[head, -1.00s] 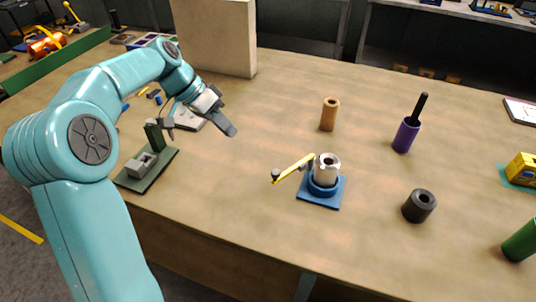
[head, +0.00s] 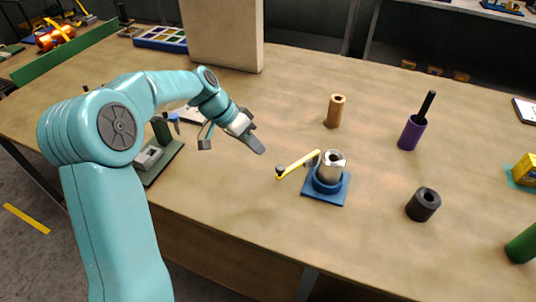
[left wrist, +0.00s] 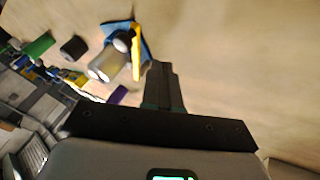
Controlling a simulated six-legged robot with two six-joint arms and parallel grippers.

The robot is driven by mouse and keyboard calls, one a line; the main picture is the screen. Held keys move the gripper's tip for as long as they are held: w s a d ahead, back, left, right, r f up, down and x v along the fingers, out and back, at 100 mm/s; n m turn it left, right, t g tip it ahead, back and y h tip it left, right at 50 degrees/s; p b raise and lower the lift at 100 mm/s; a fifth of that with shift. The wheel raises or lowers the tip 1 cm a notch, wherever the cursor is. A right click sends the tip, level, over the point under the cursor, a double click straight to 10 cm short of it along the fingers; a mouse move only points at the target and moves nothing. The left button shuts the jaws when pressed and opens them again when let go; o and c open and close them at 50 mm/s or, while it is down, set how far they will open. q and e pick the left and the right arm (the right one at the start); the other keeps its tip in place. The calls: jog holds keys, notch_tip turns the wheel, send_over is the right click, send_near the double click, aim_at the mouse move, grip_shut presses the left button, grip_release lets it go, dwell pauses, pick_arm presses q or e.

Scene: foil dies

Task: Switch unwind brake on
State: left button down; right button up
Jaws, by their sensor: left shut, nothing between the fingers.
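The unwind brake appears to be the blue-based stand (head: 326,192) with a yellow lever (head: 298,164) and a silver cylinder (head: 332,165) in its blue ring. The lever points left from the cylinder and ends in a dark knob (head: 280,172). My left gripper (head: 258,147) is shut and empty, above the table to the left of the lever and apart from it. In the left wrist view, the shut fingers (left wrist: 163,88) are near the yellow lever (left wrist: 136,52), with the silver cylinder (left wrist: 108,65) beyond it. My right gripper is not in view.
A brown cylinder (head: 335,111), a purple cup (head: 411,133) with a dark rod and a black ring (head: 423,204) stand around the stand. A beige block (head: 226,35) rises at the back. A green-based fixture (head: 163,160) is behind my left arm. The table front is clear.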

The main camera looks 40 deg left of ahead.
pick_arm(q)
jog(key=d, duration=0.2)
jog(key=d+f, duration=0.1)
jog(key=d, duration=0.1)
jog(key=shift+s+d+f+p, duration=0.1)
jog(key=shift+s+f+p, duration=0.05)
jog(key=shift+p, duration=0.2)
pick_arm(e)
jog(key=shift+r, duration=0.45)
pick_arm(q)
jog(key=shift+d, duration=0.15)
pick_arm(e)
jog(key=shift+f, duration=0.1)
